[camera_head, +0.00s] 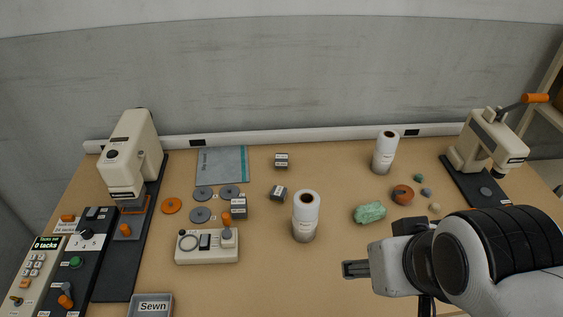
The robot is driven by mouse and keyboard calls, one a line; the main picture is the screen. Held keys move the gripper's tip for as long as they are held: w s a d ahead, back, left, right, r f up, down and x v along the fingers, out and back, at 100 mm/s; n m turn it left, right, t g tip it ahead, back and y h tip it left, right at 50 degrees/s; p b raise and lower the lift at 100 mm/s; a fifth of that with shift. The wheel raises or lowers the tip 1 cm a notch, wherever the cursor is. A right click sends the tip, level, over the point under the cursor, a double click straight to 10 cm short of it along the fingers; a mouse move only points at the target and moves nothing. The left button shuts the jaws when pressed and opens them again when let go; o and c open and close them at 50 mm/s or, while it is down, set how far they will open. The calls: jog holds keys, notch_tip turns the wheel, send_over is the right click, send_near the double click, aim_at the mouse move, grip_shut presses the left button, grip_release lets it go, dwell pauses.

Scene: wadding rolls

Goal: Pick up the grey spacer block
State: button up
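Three small grey blocks with pale labels stand on the wooden table in the head view: a back block (281,160), a middle block (279,193) and a left block (239,209). The labels are too small to read, so I cannot tell which one is the spacer block. My gripper (352,269) is at the lower right, in front of and to the right of all three blocks, apart from them. Its fingers point left. They are seen from the side, so their opening does not show. Nothing shows held at the fingertips.
A white roll (305,214) stands between my gripper and the blocks. Another roll (385,153) stands farther back. A green crumpled piece (369,212) lies near my wrist. A beige switch box (207,246) and grey discs (200,215) are at left. The table's front middle is clear.

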jog(key=w+a+r+t+y, duration=0.1)
jog(key=w+a, duration=0.2)
jog(key=w, duration=0.7)
jog(key=w+a+t+y, duration=0.1)
jog(key=w+a, duration=0.2)
jog(key=w, duration=0.7)
jog(key=m+t+h, duration=0.1)
jog(key=t+h, duration=0.1)
jog(key=t, duration=0.2)
send_over(282, 161)
jog(key=s+a, duration=0.1)
jog(key=s, duration=0.9)
notch_tip(282, 161, down, 13)
jog(key=w+f, duration=0.1)
jog(key=f, duration=0.2)
jog(key=w+f+h, duration=0.1)
jog(key=w+f, duration=0.1)
jog(key=f, duration=0.2)
jog(key=w+f+m+h, duration=0.1)
jog(key=w+f, duration=0.1)
jog(key=f, duration=0.2)
jog(key=shift+f+t, duration=0.25)
jog(key=shift+t, duration=0.15)
jog(key=shift+w+f, duration=0.15)
jog(key=shift+f, duration=0.35)
jog(key=shift+d, duration=0.1)
jog(key=shift+w+f, duration=0.25)
jog(key=shift+w, duration=0.1)
jog(key=shift+x, duration=0.9)
